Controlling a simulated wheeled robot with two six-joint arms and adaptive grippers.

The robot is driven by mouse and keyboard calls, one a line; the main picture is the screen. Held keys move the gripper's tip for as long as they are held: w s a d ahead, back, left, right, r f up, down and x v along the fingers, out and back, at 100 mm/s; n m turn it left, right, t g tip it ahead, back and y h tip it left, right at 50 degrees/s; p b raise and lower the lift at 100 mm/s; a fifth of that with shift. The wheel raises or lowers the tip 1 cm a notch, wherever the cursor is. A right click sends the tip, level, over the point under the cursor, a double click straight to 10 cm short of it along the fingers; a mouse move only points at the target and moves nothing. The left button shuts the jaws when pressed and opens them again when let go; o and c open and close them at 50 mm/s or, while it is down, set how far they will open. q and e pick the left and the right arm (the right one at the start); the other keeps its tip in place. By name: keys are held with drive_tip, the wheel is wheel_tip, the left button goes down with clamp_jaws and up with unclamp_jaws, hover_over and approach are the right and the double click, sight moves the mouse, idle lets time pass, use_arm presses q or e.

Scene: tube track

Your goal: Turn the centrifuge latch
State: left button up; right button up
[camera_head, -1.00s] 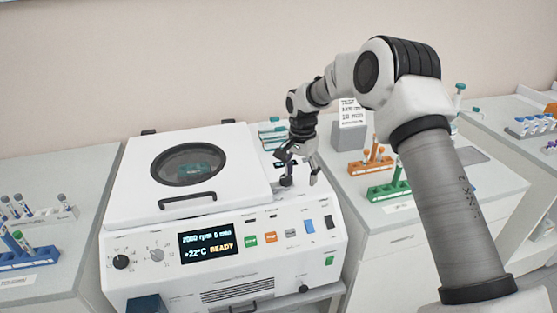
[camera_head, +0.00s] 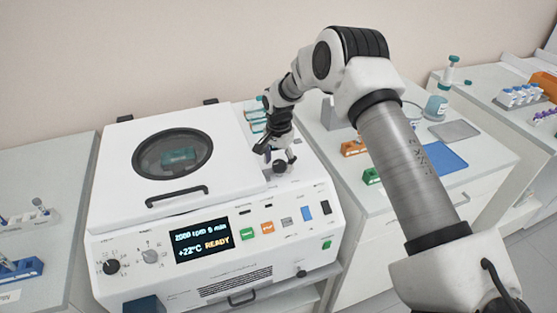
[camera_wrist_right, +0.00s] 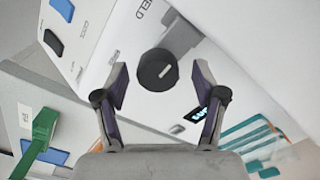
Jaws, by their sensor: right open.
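The white centrifuge (camera_head: 110,235) stands on the bench with its lid (camera_head: 105,165) closed and its display reading READY. The latch is a round black knob (camera_head: 280,167) on the top right of the housing, beside the lid. My right gripper (camera_head: 276,156) is directly over the knob. In the right wrist view the gripper (camera_wrist_right: 160,82) is open, with one finger on each side of the black latch knob (camera_wrist_right: 158,69). A gap shows between each finger and the knob in that view. My left gripper is in neither view.
An orange rack (camera_head: 353,148) and a green rack (camera_head: 371,176) stand on the right bench, partly behind my arm. A blue mat (camera_head: 445,158) and a grey tray (camera_head: 455,130) lie beyond. A blue rack (camera_head: 22,268) is at the far left.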

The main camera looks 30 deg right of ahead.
drive_tip(key=shift+s+r, duration=0.15)
drive_tip(key=shift+s, duration=0.05)
drive_tip(key=c, duration=0.3)
drive_tip(key=shift+s, duration=0.1)
drive_tip(key=c, duration=0.6)
drive_tip(key=shift+a, duration=0.1)
drive_tip(key=shift+c, duration=1.3)
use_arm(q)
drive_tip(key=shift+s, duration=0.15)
